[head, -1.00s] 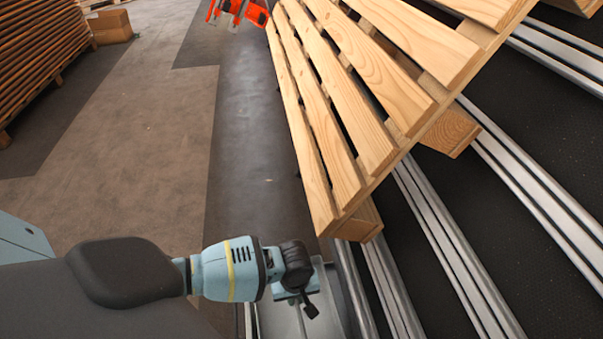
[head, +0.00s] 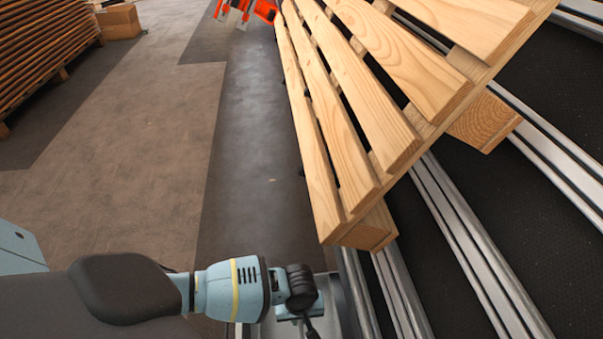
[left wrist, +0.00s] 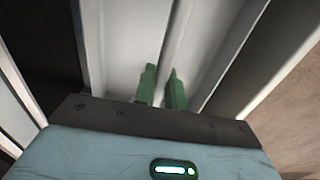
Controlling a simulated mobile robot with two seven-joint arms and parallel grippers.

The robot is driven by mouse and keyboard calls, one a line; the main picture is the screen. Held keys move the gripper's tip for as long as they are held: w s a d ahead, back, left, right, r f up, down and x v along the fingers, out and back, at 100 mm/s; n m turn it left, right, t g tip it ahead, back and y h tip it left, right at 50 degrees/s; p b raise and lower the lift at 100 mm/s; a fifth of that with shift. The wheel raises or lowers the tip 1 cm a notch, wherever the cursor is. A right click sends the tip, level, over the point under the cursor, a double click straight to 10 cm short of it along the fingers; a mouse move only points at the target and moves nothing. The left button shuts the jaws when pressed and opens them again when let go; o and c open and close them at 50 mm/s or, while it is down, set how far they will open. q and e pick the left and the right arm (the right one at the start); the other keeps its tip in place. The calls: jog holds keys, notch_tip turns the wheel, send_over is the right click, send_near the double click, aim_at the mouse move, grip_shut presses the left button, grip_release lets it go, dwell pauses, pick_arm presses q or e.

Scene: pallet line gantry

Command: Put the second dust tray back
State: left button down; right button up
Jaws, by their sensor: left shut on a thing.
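The dust tray (head: 336,308) is a grey metal tray at the bottom of the head view, beside the conveyor rails and partly cut off by the frame. My left gripper (head: 308,330) is over it, its tips at the picture's lower edge. In the left wrist view the green fingers (left wrist: 164,88) are close together on a raised ridge of the pale grey tray (left wrist: 122,45), shut on it. The fingertips hide the exact contact. My right gripper is not in view.
A wooden pallet (head: 375,110) lies on the conveyor, its near corner just beyond the tray. Metal rails (head: 470,240) run along black belting at the right. Orange parts (head: 246,10) stand at the top.

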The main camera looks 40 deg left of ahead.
pick_arm(q)
jog(key=shift+f+b, duration=1.55)
jog(key=shift+f, duration=1.5)
jog(key=shift+r, duration=0.15)
jog(key=c, duration=1.5)
grip_release()
jog(key=shift+f, duration=0.2)
jog(key=shift+o, duration=0.2)
notch_tip(320, 180, up, 12)
jog(key=p, duration=0.6)
jog(key=shift+r+p, duration=0.15)
jog(key=shift+p, duration=0.25)
